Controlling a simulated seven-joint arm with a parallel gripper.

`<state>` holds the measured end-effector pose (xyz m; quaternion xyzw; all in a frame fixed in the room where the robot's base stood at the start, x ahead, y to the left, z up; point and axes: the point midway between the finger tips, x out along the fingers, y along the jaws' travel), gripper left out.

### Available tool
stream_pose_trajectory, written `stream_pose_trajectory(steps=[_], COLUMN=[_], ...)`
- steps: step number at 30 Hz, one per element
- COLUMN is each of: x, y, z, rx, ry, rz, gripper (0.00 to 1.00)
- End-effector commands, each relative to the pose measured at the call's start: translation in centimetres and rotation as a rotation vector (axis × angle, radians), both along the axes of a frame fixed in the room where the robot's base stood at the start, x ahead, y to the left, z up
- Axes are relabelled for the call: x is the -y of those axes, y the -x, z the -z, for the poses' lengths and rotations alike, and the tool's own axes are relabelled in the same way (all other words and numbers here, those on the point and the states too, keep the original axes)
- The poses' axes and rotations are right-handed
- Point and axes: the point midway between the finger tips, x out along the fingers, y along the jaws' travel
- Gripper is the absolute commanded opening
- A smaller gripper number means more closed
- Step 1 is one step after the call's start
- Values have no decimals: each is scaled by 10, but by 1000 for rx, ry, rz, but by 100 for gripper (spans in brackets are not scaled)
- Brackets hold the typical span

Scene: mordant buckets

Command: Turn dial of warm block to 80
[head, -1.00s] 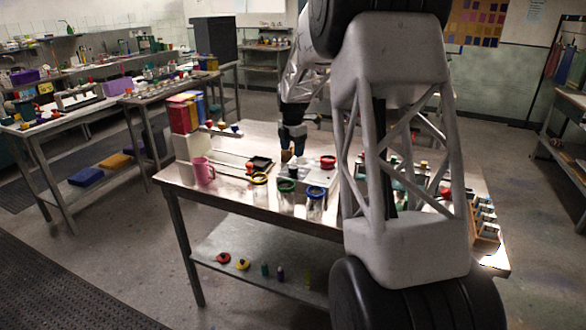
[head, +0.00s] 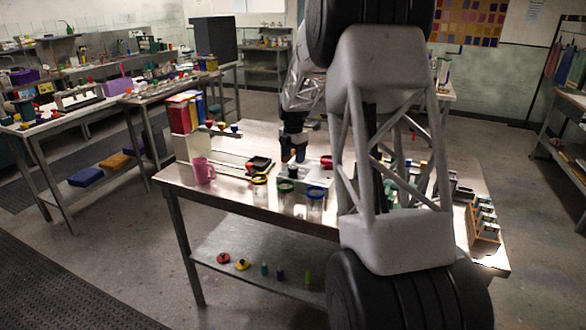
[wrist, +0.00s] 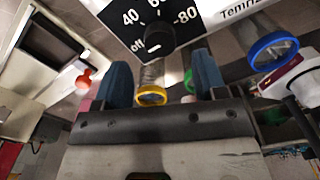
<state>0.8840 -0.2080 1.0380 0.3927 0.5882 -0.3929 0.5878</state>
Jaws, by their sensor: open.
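The warm block (head: 318,177) is a pale box on the steel table in the head view, partly hidden by my arm. In the wrist view its black dial face (wrist: 118,17) shows "off", 40, a partly cut-off 60 and 80. The round dark dial knob (wrist: 159,36) has a white mark on its lower side, nearest "off". My gripper (wrist: 161,62) is open, with its two blue fingers apart below the knob in the wrist view and nothing seen held between them. In the head view my gripper (head: 293,157) is low over the block. Contact with the knob cannot be told.
Jars with yellow, green (head: 287,187) and blue (head: 315,193) rims stand at the table's front. A pink mug (head: 203,171) stands at the left and a wooden rack (head: 484,220) at the right. Some bare table lies left of the block.

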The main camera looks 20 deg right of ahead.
Motion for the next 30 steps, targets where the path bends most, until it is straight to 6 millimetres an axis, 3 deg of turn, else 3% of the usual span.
stream_pose_trajectory(steps=[12, 26, 30], x=[0, 0, 0], y=[0, 0, 0], z=[47, 55, 55], rx=[0, 1, 1], ry=[0, 0, 0], rz=[0, 0, 0], gripper=[65, 65, 45])
